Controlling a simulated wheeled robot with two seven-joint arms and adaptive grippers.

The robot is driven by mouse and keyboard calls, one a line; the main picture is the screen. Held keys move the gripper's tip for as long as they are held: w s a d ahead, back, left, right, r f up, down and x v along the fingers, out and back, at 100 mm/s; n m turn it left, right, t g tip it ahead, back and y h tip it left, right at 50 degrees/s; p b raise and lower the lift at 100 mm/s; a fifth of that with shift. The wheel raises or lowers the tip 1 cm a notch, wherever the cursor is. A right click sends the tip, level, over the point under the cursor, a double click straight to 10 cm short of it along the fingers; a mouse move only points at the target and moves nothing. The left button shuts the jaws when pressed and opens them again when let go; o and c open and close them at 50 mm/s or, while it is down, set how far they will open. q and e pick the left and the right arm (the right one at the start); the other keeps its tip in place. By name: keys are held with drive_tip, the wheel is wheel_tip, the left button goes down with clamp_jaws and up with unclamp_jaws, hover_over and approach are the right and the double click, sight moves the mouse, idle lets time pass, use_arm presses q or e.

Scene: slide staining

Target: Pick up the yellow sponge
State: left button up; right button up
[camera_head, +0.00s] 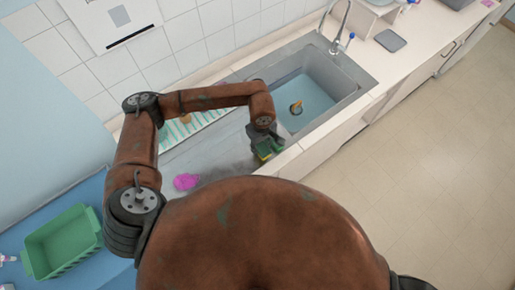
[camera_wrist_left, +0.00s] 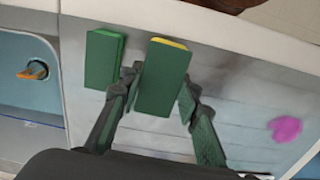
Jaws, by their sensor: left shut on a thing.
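The yellow sponge, a block with a broad green face and a yellow edge, sits between the fingers of my left gripper (camera_wrist_left: 155,105) in the left wrist view (camera_wrist_left: 162,80). The gripper is shut on it. A second green block (camera_wrist_left: 103,60) lies just left of it in that view, apart from the held one. In the head view my left gripper (camera_head: 264,138) is over the drainboard near the counter's front edge, with the sponge's yellow (camera_head: 264,155) showing under the fingers. I cannot tell whether the sponge touches the surface. My right gripper is out of view.
The sink basin (camera_head: 330,85) is beyond the gripper, with an orange-and-dark item (camera_head: 296,108) in it. A pink crumpled thing (camera_head: 187,182) lies on the drainboard. A green basket (camera_head: 62,243) stands at lower left. A striped mat (camera_head: 200,124) lies by the tiled wall.

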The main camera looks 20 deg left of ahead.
sight(269, 151)
use_arm(q)
drive_tip(key=d+r, duration=0.1)
drive_tip(key=r, duration=0.1)
drive_tip(key=s+d+r+b, duration=0.1)
drive_tip(key=d+r, duration=0.1)
drive_tip(key=shift+s+d, duration=0.1)
drive_tip(key=shift+d, duration=0.15)
drive_tip(key=s+d+r+b, duration=0.2)
drive_tip(key=s+d+r, duration=0.1)
drive_tip(key=d, duration=0.5)
drive_tip(key=shift+s+r, duration=0.2)
drive_tip(key=shift+r, duration=0.2)
drive_tip(key=shift+o, duration=0.9)
drive_tip(key=c, duration=0.4)
drive_tip(key=shift+a, duration=0.15)
drive_tip(key=shift+c, duration=0.2)
